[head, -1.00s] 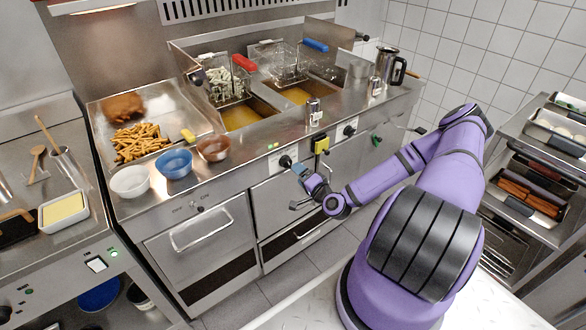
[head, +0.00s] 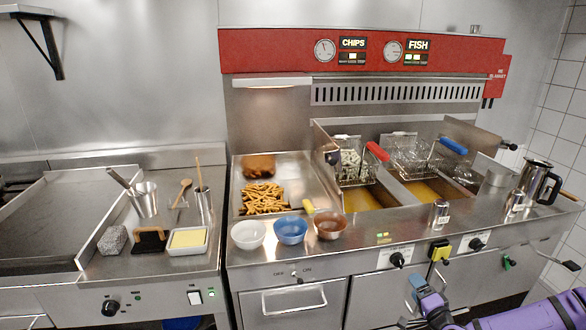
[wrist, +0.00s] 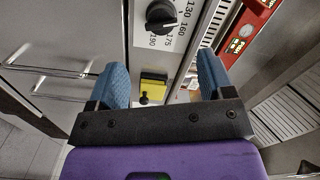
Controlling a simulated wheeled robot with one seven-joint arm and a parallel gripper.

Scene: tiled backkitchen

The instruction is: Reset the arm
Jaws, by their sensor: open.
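My gripper (head: 426,291) is at the lower right of the head view, in front of the fryer counter's front panel. In the wrist view my gripper (wrist: 160,82) shows two blue fingers spread wide apart with nothing between them. Beyond the fingers are a black temperature knob (wrist: 161,15) and a yellow switch box (wrist: 153,86) on the fryer front. In the head view the yellow box (head: 439,251) sits between two dark knobs. My purple arm (head: 530,312) runs off the lower right corner.
The fryer holds two baskets, one with a red handle (head: 377,151) and one with a blue handle (head: 453,146). White (head: 248,235), blue (head: 290,230) and brown (head: 330,225) bowls stand near the counter's front edge. A metal jug (head: 537,181) stands at right. Drawer handles (head: 295,303) protrude below.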

